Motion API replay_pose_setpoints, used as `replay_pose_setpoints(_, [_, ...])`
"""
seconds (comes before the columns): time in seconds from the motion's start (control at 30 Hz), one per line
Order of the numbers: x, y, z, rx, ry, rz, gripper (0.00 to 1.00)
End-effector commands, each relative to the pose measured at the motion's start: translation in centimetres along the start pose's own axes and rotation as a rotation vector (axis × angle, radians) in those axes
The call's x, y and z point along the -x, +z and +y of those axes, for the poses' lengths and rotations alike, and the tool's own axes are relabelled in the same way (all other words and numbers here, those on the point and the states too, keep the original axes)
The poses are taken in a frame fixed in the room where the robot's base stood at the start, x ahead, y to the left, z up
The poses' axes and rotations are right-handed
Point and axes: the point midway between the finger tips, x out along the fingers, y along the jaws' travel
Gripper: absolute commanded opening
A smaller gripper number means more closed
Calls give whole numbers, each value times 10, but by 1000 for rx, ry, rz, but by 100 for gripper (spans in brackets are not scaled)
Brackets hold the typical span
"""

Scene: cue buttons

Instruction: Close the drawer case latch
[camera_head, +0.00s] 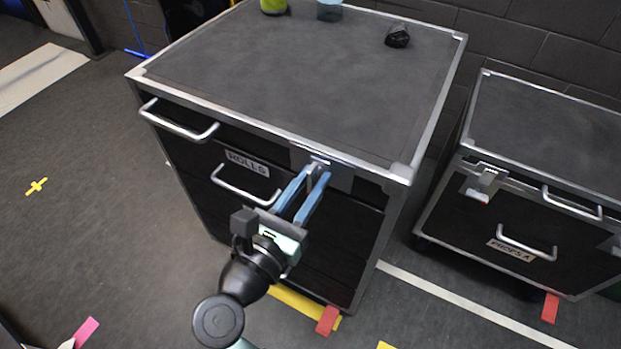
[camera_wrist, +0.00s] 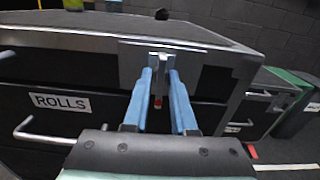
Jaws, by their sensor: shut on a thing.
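The drawer case (camera_head: 285,75) is a black case with metal edges, with a "ROLLS" label (camera_head: 247,163) on its front. Its latch (camera_head: 319,163) is a small metal piece on a plate at the top right of the front, just under the lid edge. My gripper (camera_head: 315,176) is at the latch with its two blue fingers on either side of it. In the wrist view the fingertips (camera_wrist: 160,72) close around the silver latch (camera_wrist: 160,62). A small red part shows between the fingers below it. The fingers partly hide the latch.
Metal handles (camera_head: 180,125) stick out left of my gripper. A second case (camera_head: 545,150) labelled "PROPS A" stands to the right, with a floor gap between. A dark lump (camera_head: 397,37), a yellow-green item (camera_head: 273,6) and a bluish cup (camera_head: 329,10) stand on top at the back.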

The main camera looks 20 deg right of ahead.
Motion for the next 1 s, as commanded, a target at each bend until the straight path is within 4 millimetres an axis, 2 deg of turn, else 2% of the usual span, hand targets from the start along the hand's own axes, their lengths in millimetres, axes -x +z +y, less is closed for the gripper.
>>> replay_pose_setpoints(0.37, [0, 5, -1, 234, -1, 3, 0])
replay_pose_setpoints(1.0, [0, 5, -2, 842, 0, 3, 0])
